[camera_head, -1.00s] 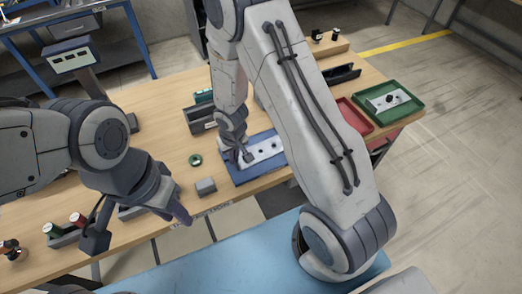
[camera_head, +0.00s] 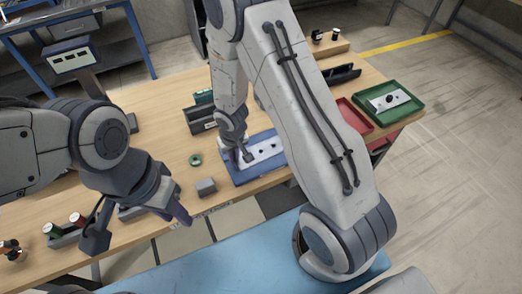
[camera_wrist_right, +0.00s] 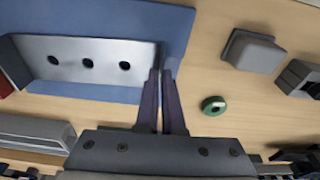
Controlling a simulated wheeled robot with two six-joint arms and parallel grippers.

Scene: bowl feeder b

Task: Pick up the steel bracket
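In the right wrist view the bracket (camera_wrist_right: 70,48) reaches from the left to my fingertips. My right gripper (camera_wrist_right: 163,75) is at the bracket's end, its fingers close together with the end between them; the exact contact is partly hidden. In the head view my right gripper (camera_head: 246,157) is at the bracket's left end. My left gripper (camera_head: 184,218) hangs over the front edge, apart from the bracket; its finger gap is not clear.
A grey block (camera_head: 206,187) and a green ring (camera_head: 195,160) lie left of the blue tray. A dark bin (camera_head: 199,119) stands behind. A green tray (camera_head: 404,115) with another plate and a red tray (camera_head: 352,117) are at right. Bare wood lies between.

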